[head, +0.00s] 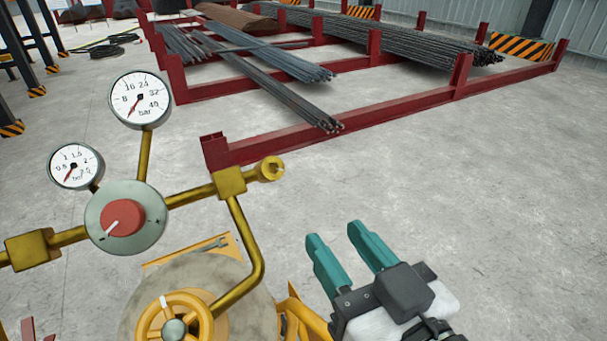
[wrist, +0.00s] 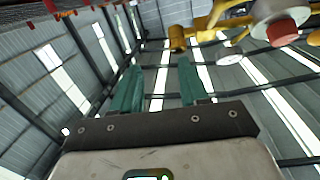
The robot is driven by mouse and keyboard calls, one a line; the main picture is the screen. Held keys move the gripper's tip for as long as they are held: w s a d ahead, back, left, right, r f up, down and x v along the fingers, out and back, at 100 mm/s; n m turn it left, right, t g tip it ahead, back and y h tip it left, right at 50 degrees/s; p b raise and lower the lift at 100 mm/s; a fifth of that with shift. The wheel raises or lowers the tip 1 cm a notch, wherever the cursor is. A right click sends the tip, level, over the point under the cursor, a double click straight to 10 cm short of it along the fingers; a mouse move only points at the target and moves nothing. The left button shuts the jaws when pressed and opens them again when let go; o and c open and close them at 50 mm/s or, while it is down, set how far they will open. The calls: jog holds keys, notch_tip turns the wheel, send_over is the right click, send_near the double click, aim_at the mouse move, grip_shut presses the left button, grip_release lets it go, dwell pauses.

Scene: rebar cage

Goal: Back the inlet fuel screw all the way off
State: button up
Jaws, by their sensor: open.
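A red round knob (head: 121,218) with a white pointer line sits on a grey-green regulator body (head: 96,236) marked plus and minus. The pointer line runs to the lower left. No label shows whether this knob is the inlet fuel screw. The knob also appears at the upper right of the wrist view (wrist: 282,33). A yellow handwheel (head: 172,316) with a white mark is below the regulator. My gripper (head: 334,232), with teal fingers, is open and empty, to the right of and apart from the regulator. Its fingers also show in the wrist view (wrist: 159,64).
Two gauges, a larger one (head: 140,99) and a smaller one (head: 75,166), stand above the regulator; both needles point lower left. Brass piping (head: 246,262) lies between my gripper and the knob. A red rack (head: 300,139) holds rebar behind. Floor to the right is clear.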

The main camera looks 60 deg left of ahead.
aim_at(275, 175)
jog(key=shift+n+g+y, duration=0.4)
jog(key=a+p, duration=0.1)
jog(key=a, duration=0.3)
jog(key=a+r+p, duration=0.1)
jog(key=a, duration=0.7)
jog(key=shift+s+a+r+p, duration=0.1)
jog(key=shift+s+r+p, duration=0.15)
jog(key=shift+r+p, duration=0.15)
jog(key=c, duration=0.8)
jog(key=shift+o, duration=0.2)
